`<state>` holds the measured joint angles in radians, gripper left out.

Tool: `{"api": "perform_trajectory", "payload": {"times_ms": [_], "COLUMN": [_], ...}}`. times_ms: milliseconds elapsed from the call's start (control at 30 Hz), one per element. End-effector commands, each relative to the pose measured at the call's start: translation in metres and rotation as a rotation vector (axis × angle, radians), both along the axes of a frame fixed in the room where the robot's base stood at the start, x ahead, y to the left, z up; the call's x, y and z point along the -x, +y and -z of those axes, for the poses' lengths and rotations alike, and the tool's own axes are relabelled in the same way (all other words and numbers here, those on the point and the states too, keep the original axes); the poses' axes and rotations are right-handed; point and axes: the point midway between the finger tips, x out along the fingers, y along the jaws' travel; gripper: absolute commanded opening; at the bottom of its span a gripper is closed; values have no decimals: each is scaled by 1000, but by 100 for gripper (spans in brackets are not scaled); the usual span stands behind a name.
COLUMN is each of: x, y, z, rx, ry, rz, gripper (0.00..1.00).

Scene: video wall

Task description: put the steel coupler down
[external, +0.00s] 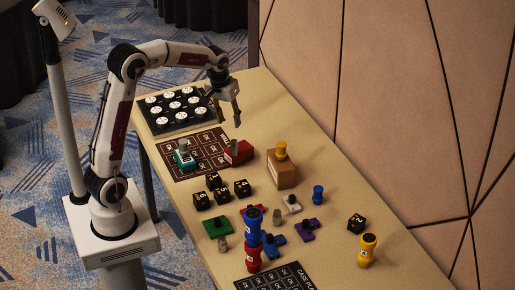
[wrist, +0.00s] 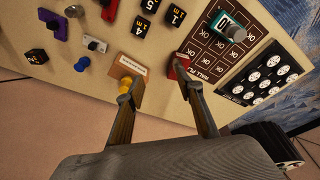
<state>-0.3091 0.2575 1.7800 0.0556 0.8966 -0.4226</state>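My gripper (external: 229,112) is open above the far part of the table, and nothing shows between its fingers in the wrist view (wrist: 157,92). Another small grey piece (external: 235,147) is at the red block (external: 239,154), below and beyond my fingers. A third small grey piece (external: 222,244) lies near the green block. I cannot tell which of these is the steel coupler. The red block (wrist: 178,68) shows near my right finger in the wrist view.
A wooden block with a yellow knob (external: 281,174) stands right of the red block. Several black numbered cubes (external: 222,195) sit mid-table. A black tray with white discs (external: 177,107) is at the far end. Red and blue pieces (external: 253,240) stand stacked nearer. A panelled wall (external: 400,110) borders the right.

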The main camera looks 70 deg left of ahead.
Motion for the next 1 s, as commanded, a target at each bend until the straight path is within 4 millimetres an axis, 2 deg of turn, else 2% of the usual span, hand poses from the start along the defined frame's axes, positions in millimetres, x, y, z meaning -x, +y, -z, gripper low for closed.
{"api": "perform_trajectory", "payload": {"times_ms": [100,400,700,1000], "x": [16,59,108,159], "y": [-18,-59,-95,-124], "z": [-19,-53,-74,-82], "rx": [-9,-32,-55,-80], "ry": [-21,-66,-112,-158], "rz": [52,178,305,430], "gripper": [37,37,37,37]}}
